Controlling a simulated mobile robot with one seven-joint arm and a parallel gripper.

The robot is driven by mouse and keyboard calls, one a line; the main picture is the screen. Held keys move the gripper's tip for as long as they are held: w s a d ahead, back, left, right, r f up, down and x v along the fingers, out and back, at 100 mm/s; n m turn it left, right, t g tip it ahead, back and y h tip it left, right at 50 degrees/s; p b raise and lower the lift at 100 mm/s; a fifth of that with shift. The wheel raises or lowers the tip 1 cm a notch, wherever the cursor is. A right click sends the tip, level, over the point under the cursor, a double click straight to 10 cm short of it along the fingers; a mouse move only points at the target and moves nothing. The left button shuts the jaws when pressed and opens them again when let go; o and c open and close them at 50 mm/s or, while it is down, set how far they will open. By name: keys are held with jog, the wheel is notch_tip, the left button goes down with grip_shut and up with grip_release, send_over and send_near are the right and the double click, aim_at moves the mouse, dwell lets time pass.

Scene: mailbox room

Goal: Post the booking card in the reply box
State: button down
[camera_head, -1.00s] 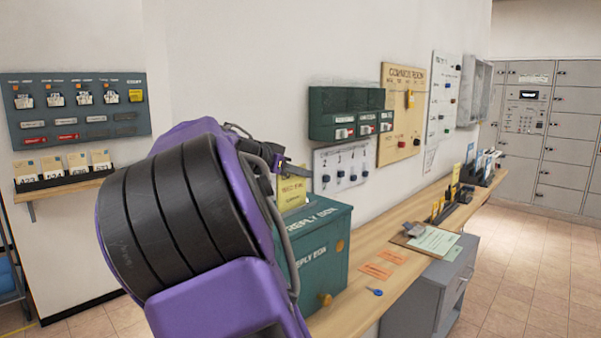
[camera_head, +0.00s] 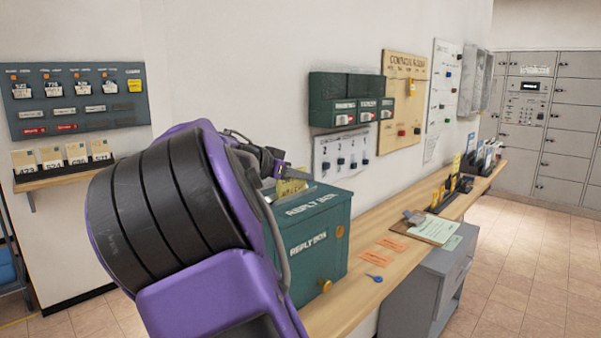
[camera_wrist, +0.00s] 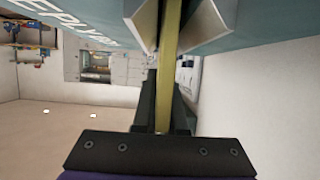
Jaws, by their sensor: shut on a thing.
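The green reply box (camera_head: 322,240) stands on the wooden counter, with its name on its top and front. My gripper (camera_head: 280,167) is above the back left part of its top, partly hidden by my own arm. It is shut on the yellow booking card (camera_head: 291,187), which is upright. In the wrist view my gripper (camera_wrist: 165,85) holds the card (camera_wrist: 168,45) edge-on. The card's far end is between two pale slanted plates (camera_wrist: 205,28) on the box top. How deep it sits is hidden.
Orange slips (camera_head: 383,253), a blue key (camera_head: 374,278) and a clipboard (camera_head: 432,229) lie on the counter (camera_head: 355,268) to the right. A green wall unit (camera_head: 347,104) and a white hook panel (camera_head: 343,149) are behind the box. A grey cabinet (camera_head: 415,290) stands below the counter.

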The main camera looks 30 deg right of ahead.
jog(key=c, duration=0.9)
grip_release()
jog(key=shift+a, duration=0.15)
jog(key=v, duration=1.7)
jog(key=shift+p, duration=0.3)
